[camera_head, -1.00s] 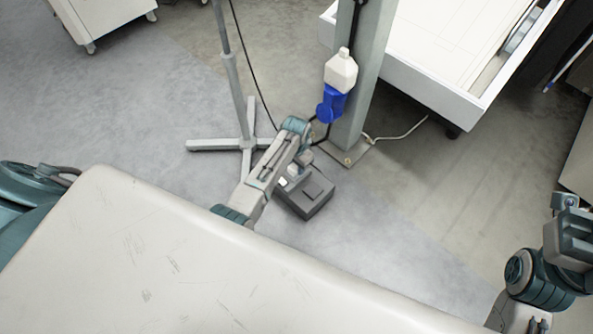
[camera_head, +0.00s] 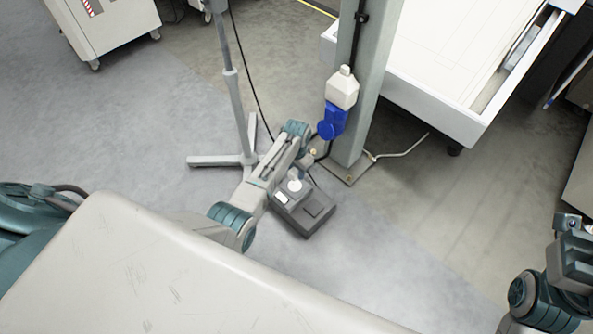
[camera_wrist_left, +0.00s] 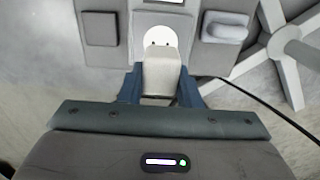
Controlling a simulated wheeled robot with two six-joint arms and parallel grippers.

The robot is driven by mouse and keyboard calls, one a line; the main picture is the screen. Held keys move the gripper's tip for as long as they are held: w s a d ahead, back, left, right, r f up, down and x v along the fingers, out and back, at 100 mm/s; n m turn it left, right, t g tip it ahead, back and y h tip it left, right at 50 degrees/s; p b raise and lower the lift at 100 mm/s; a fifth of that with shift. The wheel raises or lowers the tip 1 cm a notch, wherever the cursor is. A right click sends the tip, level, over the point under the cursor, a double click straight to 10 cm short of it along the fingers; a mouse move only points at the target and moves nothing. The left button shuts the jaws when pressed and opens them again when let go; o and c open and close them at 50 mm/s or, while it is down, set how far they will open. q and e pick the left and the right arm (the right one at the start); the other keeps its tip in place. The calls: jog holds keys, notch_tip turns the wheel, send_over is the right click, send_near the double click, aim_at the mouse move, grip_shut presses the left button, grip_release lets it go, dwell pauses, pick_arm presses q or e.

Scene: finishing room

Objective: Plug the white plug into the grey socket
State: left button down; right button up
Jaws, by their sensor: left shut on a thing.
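My left gripper (camera_head: 301,172) reaches down over the grey socket box on the floor (camera_head: 318,212). In the left wrist view its blue fingers (camera_wrist_left: 162,82) are shut on the white plug (camera_wrist_left: 162,72). The grey socket (camera_wrist_left: 112,50) is just beyond the plug, with a white round face (camera_wrist_left: 160,36). Two dark holes show in that face above the plug, so the plug appears outside and close in front of them. Its prongs are hidden. My right gripper (camera_head: 574,245) is at the right edge, away from the socket; its jaws are unclear.
A stand with a cross foot (camera_head: 215,160) is left of the box. A black cable hangs behind. Floor to the right is clear.

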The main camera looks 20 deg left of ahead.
aim_at(296, 184)
pick_arm(q)
jog(key=shift+f+b, duration=1.35)
jog(key=shift+f, duration=1.05)
jog(key=shift+f, duration=0.65)
jog(key=c, duration=1.7)
grip_release()
jog(key=o, duration=1.3)
